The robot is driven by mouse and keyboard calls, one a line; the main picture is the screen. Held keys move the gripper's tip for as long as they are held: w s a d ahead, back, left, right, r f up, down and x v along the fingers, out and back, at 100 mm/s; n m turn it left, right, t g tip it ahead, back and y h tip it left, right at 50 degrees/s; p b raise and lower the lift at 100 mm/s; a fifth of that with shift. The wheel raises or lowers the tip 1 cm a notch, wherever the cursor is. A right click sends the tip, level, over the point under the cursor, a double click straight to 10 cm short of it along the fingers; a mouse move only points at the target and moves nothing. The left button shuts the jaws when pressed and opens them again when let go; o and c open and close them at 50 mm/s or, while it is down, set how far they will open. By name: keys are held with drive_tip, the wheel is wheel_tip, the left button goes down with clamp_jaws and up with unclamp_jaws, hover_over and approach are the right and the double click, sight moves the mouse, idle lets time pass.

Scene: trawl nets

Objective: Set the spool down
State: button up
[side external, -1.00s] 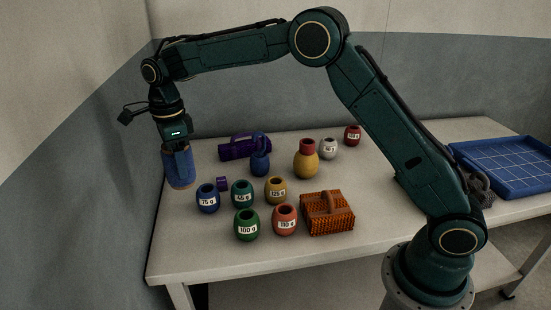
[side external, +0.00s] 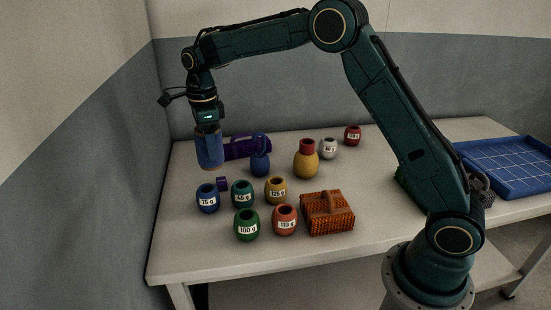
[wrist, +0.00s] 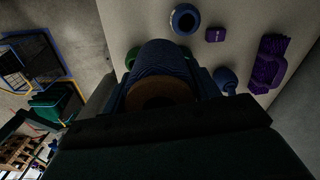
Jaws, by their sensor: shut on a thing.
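The spool (side external: 210,152) is a blue, roughly upright cylinder with a tan end. My gripper (side external: 207,130) is shut on its upper part and holds it above the left part of the table, apart from the tabletop as far as I can tell. In the side view it partly overlaps the purple bundle behind it. In the wrist view the spool (wrist: 160,70) sits between the dark fingers of my gripper (wrist: 163,88), its tan end facing the camera. The grey-white table (side external: 230,260) lies below.
Labelled weight pots, such as the blue one (side external: 207,199) and teal one (side external: 242,194), stand close by. A small purple block (side external: 222,184), blue bottle (side external: 260,163) and purple bundle (side external: 243,148) are near. An orange basket (side external: 327,222) and blue tray (side external: 510,180) are further right. Bare table lies front left.

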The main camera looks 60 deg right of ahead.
drive_tip(key=s+d+m, duration=0.2)
drive_tip(key=s+d, duration=0.4)
drive_tip(key=d, duration=0.6)
drive_tip(key=s+d+m, duration=0.3)
drive_tip(key=s+d, duration=0.2)
drive_tip(key=d, duration=0.7)
drive_tip(key=s+d+m, duration=0.2)
drive_tip(key=s+d, duration=0.4)
drive_tip(key=s, duration=0.4)
drive_tip(key=s+d+m, duration=0.2)
drive_tip(key=s+d, duration=0.4)
drive_tip(key=s, duration=0.4)
wheel_tip(320, 180, down, 16)
drive_tip(key=shift+w, duration=0.3)
drive_tip(key=shift+f, duration=2)
drive_tip(key=shift+f, duration=0.15)
